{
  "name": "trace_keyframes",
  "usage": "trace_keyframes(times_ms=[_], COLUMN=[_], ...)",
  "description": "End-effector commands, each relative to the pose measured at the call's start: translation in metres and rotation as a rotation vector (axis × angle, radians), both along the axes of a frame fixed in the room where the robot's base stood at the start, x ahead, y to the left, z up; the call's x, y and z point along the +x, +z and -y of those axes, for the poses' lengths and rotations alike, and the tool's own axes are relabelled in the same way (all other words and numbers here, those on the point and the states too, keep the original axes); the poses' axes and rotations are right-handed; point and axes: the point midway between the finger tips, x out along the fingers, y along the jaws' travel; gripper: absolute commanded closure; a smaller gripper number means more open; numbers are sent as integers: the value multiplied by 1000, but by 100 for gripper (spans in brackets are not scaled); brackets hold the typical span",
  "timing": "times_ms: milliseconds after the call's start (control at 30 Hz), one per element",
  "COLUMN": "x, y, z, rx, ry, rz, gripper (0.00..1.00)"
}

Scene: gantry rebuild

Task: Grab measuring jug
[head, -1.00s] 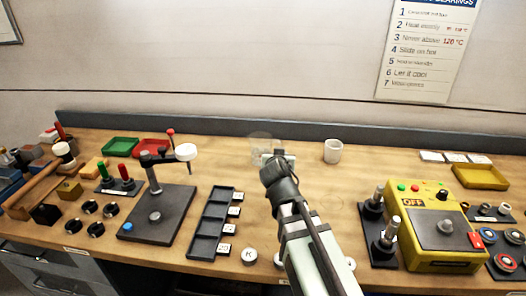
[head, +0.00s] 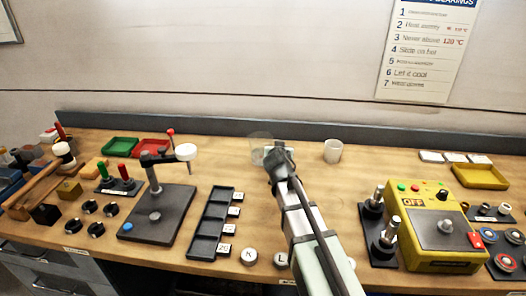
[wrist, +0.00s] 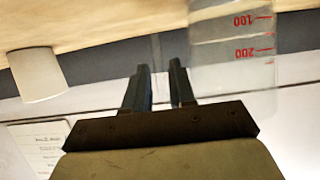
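The measuring jug (head: 259,147) is clear and stands near the back of the bench, left of my gripper in the head view. In the wrist view the jug (wrist: 232,50) shows upside down, with red 100 and 200 marks, just right of my gripper. My gripper (wrist: 157,68) has its two fingers apart. A faint pale strip, perhaps the jug's handle, shows between or beyond the fingertips; I cannot tell whether it is touched. In the head view my own arm hides most of the gripper.
A white cup (head: 332,151) stands to the right; it also shows in the wrist view (wrist: 37,73). A dark stand (head: 157,215) with a white disc is to the left. A black slotted tray (head: 211,225) lies nearer. A yellow control box (head: 440,230) sits right. A raised edge runs behind.

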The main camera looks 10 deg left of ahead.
Motion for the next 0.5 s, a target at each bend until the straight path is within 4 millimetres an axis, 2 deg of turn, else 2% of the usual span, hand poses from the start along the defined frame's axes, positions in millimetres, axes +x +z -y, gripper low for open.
trace_keyframes(times_ms=[33,100,367,500], x=[9,14,15,15], y=[-3,-5,-6,-6], z=[0,0,0,0], rx=[0,0,0,0], ry=[-1,0,1,1], rz=[-1,-1,0,0], gripper=[75,75,75,89])
